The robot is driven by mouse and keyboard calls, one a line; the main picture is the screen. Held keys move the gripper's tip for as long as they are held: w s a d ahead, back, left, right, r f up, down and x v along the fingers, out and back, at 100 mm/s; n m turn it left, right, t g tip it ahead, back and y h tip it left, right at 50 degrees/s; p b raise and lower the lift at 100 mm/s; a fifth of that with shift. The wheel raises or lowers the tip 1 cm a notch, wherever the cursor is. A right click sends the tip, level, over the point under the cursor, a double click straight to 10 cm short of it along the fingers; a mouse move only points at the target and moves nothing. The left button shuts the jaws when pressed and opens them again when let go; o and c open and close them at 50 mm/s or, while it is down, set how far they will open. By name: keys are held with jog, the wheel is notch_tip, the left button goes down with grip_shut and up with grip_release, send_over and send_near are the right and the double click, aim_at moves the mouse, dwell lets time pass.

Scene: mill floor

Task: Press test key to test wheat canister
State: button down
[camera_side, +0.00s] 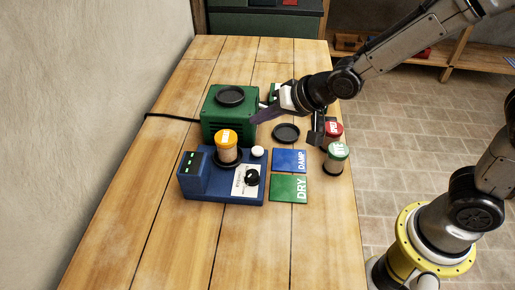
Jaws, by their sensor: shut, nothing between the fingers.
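A blue tester (222,190) with a small lit green display stands on the table. A canister with an orange-yellow lid (226,138) stands upright on its round black plate; the lid's lettering is too small to read, so I cannot tell if it is the wheat one. A white round button (258,152) and a black knob (252,176) are on the tester's right side; I cannot tell which is the test key. My gripper (257,117) is shut and empty, beside the green machine, above and behind the tester, apart from the button.
The green machine (218,116) has a black disc on top. A black round pad (286,132) lies right of it. Blue DAMP (289,159) and green DRY (289,188) mats lie beside the tester. Red-lidded (334,129) and green-lidded (336,151) canisters stand at the table's right edge.

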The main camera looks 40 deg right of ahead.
aim_at(261, 152)
jog(key=shift+f, duration=3.5)
jog(key=shift+f, duration=0.2)
jog(key=shift+f, duration=0.25)
jog(key=shift+f, duration=0.5)
jog(key=shift+r, duration=0.9)
jog(key=shift+r, duration=0.15)
jog(key=shift+r, duration=2.4)
jog(key=shift+d, duration=0.1)
